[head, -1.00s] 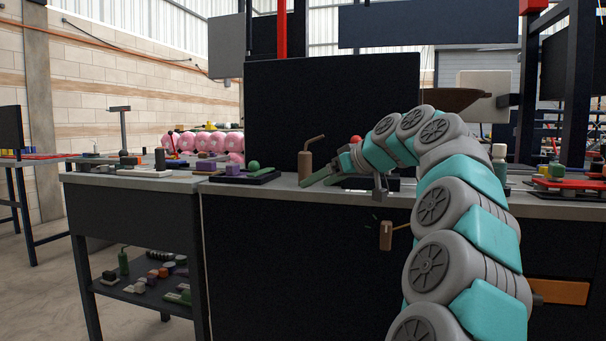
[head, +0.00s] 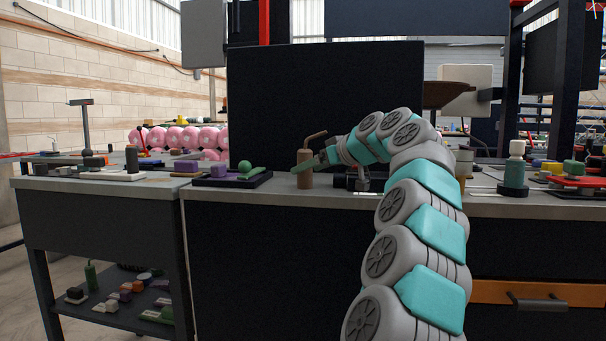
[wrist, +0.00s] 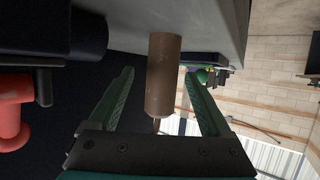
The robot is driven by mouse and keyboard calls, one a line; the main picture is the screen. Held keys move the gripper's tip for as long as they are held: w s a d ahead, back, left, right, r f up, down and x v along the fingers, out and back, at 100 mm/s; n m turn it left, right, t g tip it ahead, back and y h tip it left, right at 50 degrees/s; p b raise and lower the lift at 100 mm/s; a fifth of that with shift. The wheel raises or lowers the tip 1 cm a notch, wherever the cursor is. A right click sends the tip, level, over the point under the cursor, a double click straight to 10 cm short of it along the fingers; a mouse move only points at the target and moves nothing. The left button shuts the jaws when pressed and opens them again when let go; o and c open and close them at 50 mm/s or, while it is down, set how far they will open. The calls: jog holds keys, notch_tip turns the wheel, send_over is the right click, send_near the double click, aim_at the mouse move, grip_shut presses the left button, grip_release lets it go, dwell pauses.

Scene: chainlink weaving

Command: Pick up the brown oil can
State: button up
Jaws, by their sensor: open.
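The brown oil can (head: 305,168) stands upright on the grey workbench (head: 400,203), with its thin bent spout rising to the right. My gripper (head: 310,165) is at the can, reaching in from the right with its green fingers level. In the wrist view, the can's brown body (wrist: 162,80) lies between the two open green fingers (wrist: 160,100). A gap shows on each side of the can, so neither finger appears to touch it. Part of the can is hidden behind a finger in the head view.
A dark tray (head: 232,181) with a purple block and green ball lies left of the can. A dark panel (head: 325,100) stands behind. A teal bottle (head: 514,172) stands far right.

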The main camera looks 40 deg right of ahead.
jog(key=x, duration=0.5)
jog(key=shift+a+r+p, duration=0.1)
jog(key=shift+a+p, duration=0.05)
jog(key=shift+p, duration=0.25)
jog(key=shift+c, duration=0.4)
grip_shut()
